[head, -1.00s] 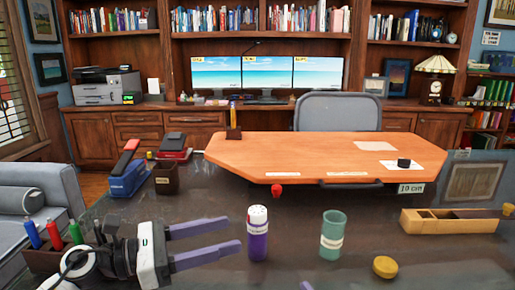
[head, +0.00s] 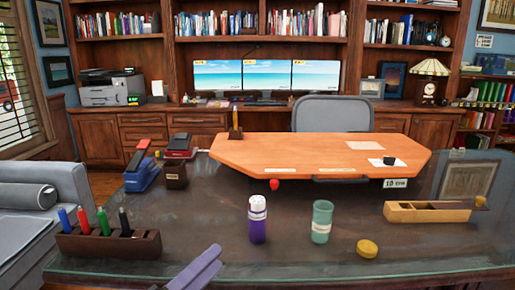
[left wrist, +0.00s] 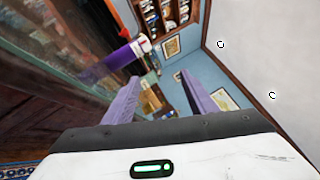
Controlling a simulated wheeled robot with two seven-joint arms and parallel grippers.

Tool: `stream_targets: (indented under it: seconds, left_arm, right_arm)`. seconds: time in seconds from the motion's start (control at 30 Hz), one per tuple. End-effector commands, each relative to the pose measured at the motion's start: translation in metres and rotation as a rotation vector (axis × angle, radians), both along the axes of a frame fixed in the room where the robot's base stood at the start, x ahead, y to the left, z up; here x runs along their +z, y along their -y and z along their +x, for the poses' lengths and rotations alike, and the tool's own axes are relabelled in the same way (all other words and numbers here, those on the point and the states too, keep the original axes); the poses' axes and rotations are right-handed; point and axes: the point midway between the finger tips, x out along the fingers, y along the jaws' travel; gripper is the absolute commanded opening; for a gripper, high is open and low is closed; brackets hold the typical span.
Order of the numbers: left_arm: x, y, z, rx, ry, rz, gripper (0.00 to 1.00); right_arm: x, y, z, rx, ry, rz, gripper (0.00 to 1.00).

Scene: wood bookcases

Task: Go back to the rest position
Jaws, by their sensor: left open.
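My left gripper (head: 200,266) shows at the bottom edge of the head view, its purple fingers low at the near side of the dark table. In the left wrist view the fingers (left wrist: 160,94) are spread apart with nothing between them. A purple bottle with a white top (head: 257,222) stands upright on the table, apart from the gripper; it also shows beyond the fingers in the wrist view (left wrist: 118,58). My right gripper is not in view.
A green cup (head: 321,223), a yellow lid (head: 367,248) and a wooden tray (head: 410,213) are on the dark table. A brown holder with pens (head: 85,244) is at left. An orange desktop (head: 300,152) is behind. The front middle is clear.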

Motion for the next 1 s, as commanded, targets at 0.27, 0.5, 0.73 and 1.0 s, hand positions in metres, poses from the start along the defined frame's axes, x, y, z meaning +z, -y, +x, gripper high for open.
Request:
stream_targets:
  seconds: [0.27,0.5,0.73,1.0]
  left_arm:
    - [-0.144,-0.056,-0.082,0.37,-0.935,-0.848,0.52]
    - [-0.234,-0.062,-0.196,0.683,-1.43,-1.325,0.52]
    - [-0.255,-0.058,-0.24,0.796,-1.57,-1.472,0.52]
    - [-0.256,-0.058,-0.24,0.799,-1.572,-1.472,0.52]
  right_arm:
    - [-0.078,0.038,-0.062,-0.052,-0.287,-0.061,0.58]
    - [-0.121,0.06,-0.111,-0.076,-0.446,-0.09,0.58]
    - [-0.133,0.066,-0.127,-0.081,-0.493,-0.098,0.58]
    - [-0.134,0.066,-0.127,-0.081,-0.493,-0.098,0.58]
